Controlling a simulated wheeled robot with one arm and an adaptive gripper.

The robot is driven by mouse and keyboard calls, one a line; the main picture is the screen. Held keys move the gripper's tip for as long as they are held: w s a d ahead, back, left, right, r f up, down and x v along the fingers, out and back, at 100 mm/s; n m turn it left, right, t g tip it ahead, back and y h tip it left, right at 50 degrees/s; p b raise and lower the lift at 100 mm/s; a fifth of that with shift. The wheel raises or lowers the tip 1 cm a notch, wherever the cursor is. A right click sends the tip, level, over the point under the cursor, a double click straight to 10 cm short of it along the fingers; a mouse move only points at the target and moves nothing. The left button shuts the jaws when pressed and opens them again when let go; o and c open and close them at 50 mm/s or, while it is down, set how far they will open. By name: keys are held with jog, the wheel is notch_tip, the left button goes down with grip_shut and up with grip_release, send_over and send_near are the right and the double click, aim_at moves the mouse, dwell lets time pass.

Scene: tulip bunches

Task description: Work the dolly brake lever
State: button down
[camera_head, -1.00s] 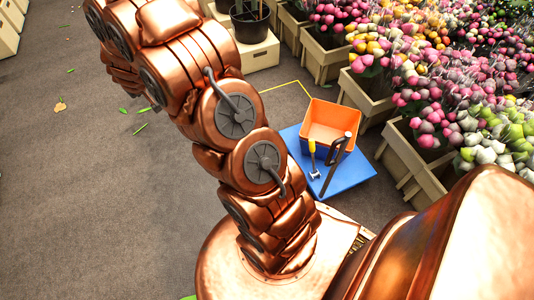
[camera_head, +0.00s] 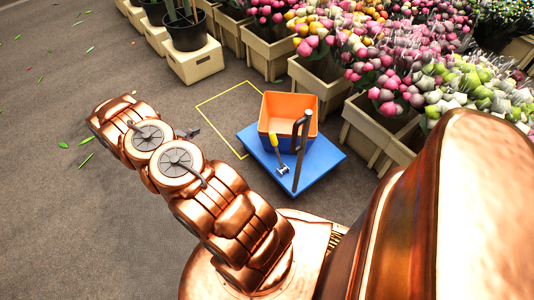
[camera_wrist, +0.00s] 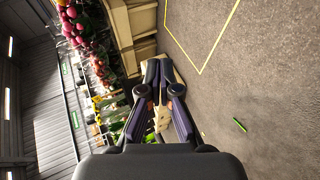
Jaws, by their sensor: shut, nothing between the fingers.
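The blue dolly (camera_head: 324,165) stands on the floor right of my arm in the head view. Its brake lever (camera_head: 274,142) has a yellow grip and a grey metal lower end, and leans at the dolly's near left side. An orange crate (camera_head: 283,103) sits on the dolly, and a dark upright handle (camera_head: 302,145) rises beside the lever. My gripper (camera_head: 188,132) pokes out past my arm, left of the dolly and apart from the lever. In the wrist view my gripper (camera_wrist: 158,68) is shut and empty. The lever is not visible there.
A yellow outline (camera_head: 217,98) is marked on the floor left of the dolly. Wooden planters (camera_head: 375,135) with tulip bunches stand close on the dolly's right and behind it. A black pot (camera_head: 187,35) stands on a pale box. The floor on the left is clear apart from scattered leaves.

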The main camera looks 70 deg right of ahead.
aim_at(278, 153)
jog(key=s+f+g+h+b, duration=0.15)
jog(key=s+f+g, duration=0.3)
jog(key=s, duration=0.55)
jog(key=s+f+g+h+b, duration=0.1)
jog(key=s+f+g+b, duration=0.3)
jog(key=s, duration=0.6)
jog(key=s+d+r+n+b, duration=0.1)
jog(key=s+d+b, duration=0.1)
jog(key=s+d, duration=0.6)
jog(key=shift+s+r, duration=0.25)
jog(key=shift+s, duration=0.4)
jog(key=shift+s+r, duration=0.1)
jog(key=shift+s, duration=0.05)
